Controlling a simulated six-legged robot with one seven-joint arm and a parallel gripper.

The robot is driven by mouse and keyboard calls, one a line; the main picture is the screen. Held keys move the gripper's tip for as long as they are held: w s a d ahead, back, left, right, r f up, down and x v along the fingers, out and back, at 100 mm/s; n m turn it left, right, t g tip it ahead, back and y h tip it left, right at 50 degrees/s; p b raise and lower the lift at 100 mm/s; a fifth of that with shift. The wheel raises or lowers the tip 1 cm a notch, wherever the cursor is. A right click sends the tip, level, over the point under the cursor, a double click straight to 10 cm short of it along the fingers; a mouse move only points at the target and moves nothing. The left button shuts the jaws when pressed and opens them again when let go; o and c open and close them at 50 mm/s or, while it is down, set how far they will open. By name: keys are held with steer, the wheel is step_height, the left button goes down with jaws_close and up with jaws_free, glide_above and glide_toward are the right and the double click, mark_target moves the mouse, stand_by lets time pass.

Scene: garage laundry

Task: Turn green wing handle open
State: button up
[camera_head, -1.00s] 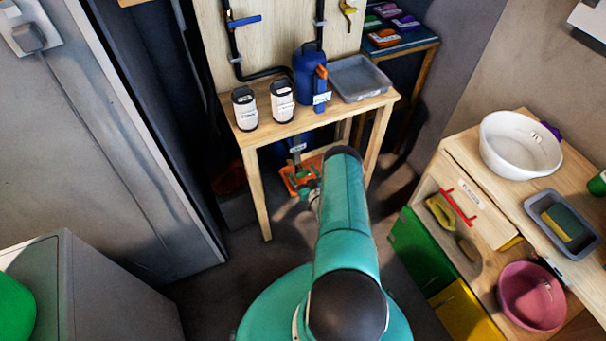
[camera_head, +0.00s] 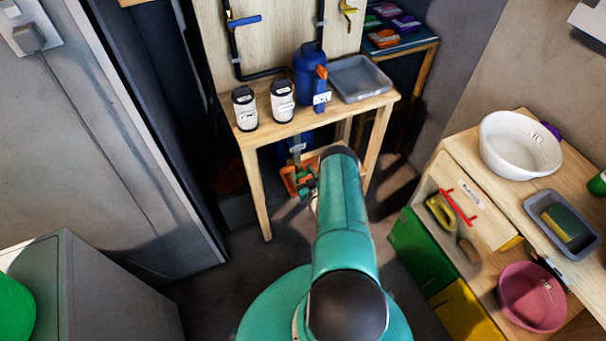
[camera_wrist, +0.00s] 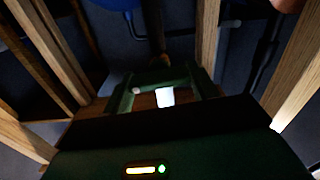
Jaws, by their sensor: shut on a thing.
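A small green wing handle (camera_wrist: 162,75) lies crosswise between my two dark green fingers in the dim wrist view. My gripper (camera_wrist: 163,86) is shut on it. In the head view, my gripper (camera_head: 310,186) is low under the wooden table, partly hidden behind my forearm. The green handle is too small there to separate clearly from my fingers. How far the handle is turned cannot be told.
The wooden table's legs (camera_head: 256,196) stand on both sides of my gripper. On the table are two white canisters (camera_head: 283,101), a blue jug (camera_head: 308,75) and a grey tray (camera_head: 359,77). A wooden cabinet (camera_head: 478,180) stands at right, a grey appliance (camera_head: 95,290) at lower left.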

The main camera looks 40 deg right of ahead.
steer(key=n, duration=0.4)
steer(key=shift+a, duration=0.15)
steer(key=n, duration=0.4)
steer(key=shift+w+a+f+n, duration=0.1)
steer(key=shift+n, duration=0.2)
steer(key=n, duration=0.5)
steer(key=shift+f, duration=0.1)
steer(key=shift+f+n, duration=0.1)
steer(key=shift+n, duration=1.7)
steer(key=o, duration=1)
